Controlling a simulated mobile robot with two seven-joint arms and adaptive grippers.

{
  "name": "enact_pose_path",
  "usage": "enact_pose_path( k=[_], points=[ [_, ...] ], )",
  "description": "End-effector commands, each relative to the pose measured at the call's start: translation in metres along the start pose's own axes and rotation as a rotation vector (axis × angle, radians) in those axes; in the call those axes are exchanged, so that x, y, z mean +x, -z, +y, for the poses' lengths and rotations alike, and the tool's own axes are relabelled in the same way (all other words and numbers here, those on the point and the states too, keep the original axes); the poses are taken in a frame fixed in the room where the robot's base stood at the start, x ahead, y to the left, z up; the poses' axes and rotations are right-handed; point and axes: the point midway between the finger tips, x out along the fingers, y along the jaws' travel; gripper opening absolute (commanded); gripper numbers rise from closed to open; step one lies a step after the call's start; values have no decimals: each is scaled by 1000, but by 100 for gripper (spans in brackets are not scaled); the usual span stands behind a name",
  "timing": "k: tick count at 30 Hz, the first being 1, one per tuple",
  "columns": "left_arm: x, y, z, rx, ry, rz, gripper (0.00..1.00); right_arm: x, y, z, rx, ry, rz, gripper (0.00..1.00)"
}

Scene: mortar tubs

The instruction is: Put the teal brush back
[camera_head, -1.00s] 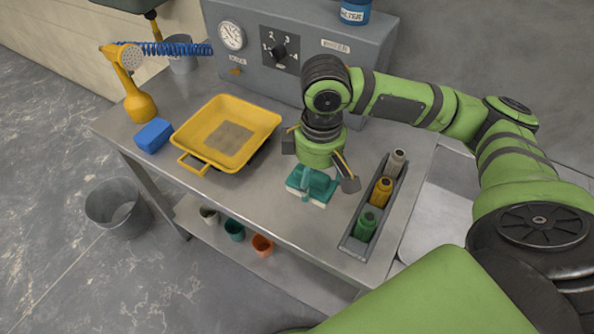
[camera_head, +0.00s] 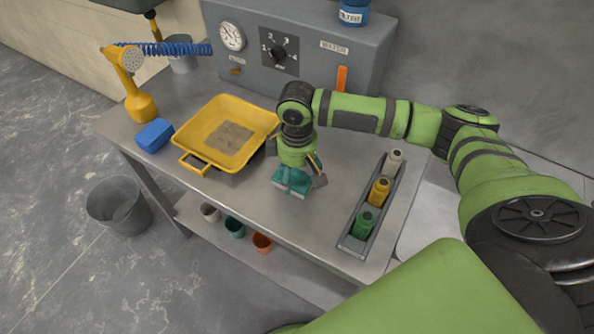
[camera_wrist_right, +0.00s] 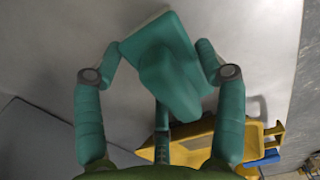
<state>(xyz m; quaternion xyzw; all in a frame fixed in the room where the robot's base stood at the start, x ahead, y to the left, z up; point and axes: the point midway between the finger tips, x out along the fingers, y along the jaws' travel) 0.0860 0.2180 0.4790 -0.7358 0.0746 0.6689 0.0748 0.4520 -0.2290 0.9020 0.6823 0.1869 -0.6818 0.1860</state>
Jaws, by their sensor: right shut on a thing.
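The teal brush (camera_head: 291,181) is in the right gripper, over the table right of the yellow tray. It has a teal handle and a pale underside. In the right wrist view the brush (camera_wrist_right: 165,68) fills the space between the two fingers. My right gripper (camera_head: 297,170) is shut on it from above; the fingers also show in the right wrist view (camera_wrist_right: 162,60). I cannot tell exactly how high the brush is above the table. My left gripper is not in view.
The yellow tray (camera_head: 212,154) and a blue block (camera_head: 154,135) are on the left. A grey rack (camera_head: 347,241) with several bottles stands on the right. A grey control box (camera_head: 225,66) is at the back. The table's front middle is clear.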

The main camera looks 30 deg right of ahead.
Motion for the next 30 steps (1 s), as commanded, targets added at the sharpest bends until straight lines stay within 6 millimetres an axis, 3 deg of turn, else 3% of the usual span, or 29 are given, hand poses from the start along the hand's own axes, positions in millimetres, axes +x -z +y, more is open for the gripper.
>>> enact_pose_path(
  k=[6, 7, 8, 22, 30],
  points=[
    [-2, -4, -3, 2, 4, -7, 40, 3, 0, 0, 1, 0, 1, 45],
    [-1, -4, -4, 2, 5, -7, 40, 3, 0, 0, 1, 0, 1, 83],
    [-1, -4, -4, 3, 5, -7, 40, 3, 0, 0, 1, 0, 1, 95],
    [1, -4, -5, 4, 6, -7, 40, -3, 0, 0, 1, 0, 1, 95],
    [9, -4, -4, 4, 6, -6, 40, -52, 1, 1, 0, -2, 5, 95]
  ],
)
